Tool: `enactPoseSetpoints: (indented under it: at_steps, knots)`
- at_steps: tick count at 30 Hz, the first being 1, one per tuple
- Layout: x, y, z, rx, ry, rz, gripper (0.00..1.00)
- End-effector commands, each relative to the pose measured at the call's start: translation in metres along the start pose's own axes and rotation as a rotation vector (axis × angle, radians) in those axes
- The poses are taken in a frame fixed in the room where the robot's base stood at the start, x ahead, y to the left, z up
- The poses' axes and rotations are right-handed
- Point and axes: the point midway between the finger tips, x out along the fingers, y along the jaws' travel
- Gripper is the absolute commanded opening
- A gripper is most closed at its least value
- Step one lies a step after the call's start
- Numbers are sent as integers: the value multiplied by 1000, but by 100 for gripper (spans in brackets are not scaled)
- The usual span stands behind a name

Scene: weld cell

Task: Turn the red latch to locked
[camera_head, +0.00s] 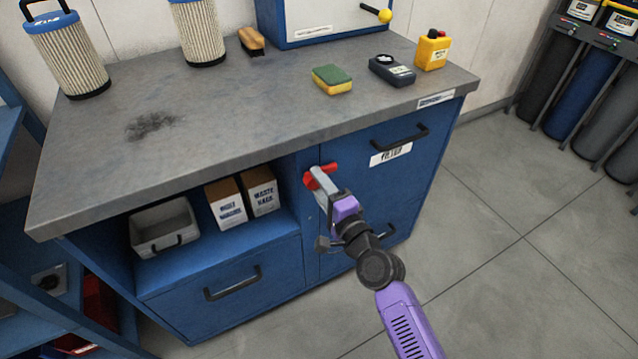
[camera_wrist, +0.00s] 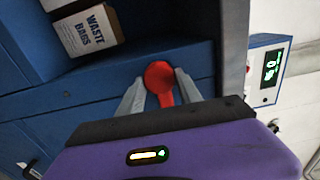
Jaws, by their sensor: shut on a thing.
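The red latch (camera_head: 321,175) is on the front of the blue cabinet, beside the left edge of the upper drawer labelled as a filter drawer. In the wrist view the latch (camera_wrist: 160,80) shows a round red hub with a short arm reaching down between my fingers. My gripper (camera_head: 322,182) is at the latch, with its two grey fingers on either side of the arm. In the wrist view my gripper (camera_wrist: 160,95) is shut on the latch. The latch's far side and part of its arm are hidden by the fingers.
The grey worktop (camera_head: 230,110) overhangs the latch. Black drawer handles (camera_head: 402,138) stick out to the right. An open shelf at left holds a grey bin (camera_head: 165,228) and boxes of waste bags (camera_head: 260,190). The floor (camera_head: 500,230) at right is clear.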

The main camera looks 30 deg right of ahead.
Motion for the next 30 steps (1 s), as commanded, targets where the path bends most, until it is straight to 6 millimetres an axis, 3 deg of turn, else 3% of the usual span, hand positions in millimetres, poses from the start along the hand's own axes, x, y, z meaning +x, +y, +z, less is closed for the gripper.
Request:
enactPoseSetpoints:
  at_steps: [7, 8, 11, 22, 30]
  knots:
    - [0, 1, -1, 5, 3, 0, 0]
    - [0, 1, -1, 5, 3, 0, 45]
    - [0, 1, -1, 4, 2, 0, 62]
    - [-4, 1, 0, 2, 1, 2, 62]
    - [-43, 3, 0, 3, 1, 2, 62]
